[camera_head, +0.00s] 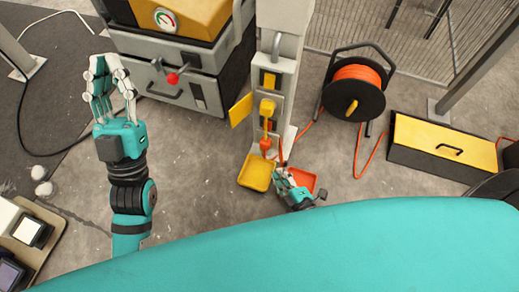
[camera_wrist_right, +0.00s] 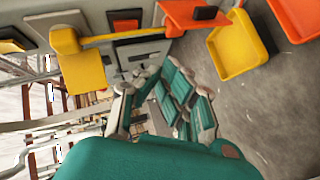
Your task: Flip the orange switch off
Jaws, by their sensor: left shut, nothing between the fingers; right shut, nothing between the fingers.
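An orange box-like part with a black piece on it, which looks like the orange switch (camera_wrist_right: 180,14), is at the top of the right wrist view, cut by the frame edge. In the head view a small orange part (camera_head: 265,144) hangs below the yellow box (camera_head: 267,107) on the grey post; I cannot tell the switch position. My right gripper (camera_head: 281,174) is shut and empty, low beside the post and right of the orange part. Its fingers also show in the right wrist view (camera_wrist_right: 155,85), apart from the switch. My left gripper (camera_head: 105,68) is shut and empty at the left.
A yellow tray (camera_head: 256,173) and an orange tray (camera_head: 305,180) sit at the post's foot. A cable reel (camera_head: 354,88) and a yellow-lidded box (camera_head: 442,146) stand right. A grey machine (camera_head: 188,75) stands behind. Floor between left arm and post is clear.

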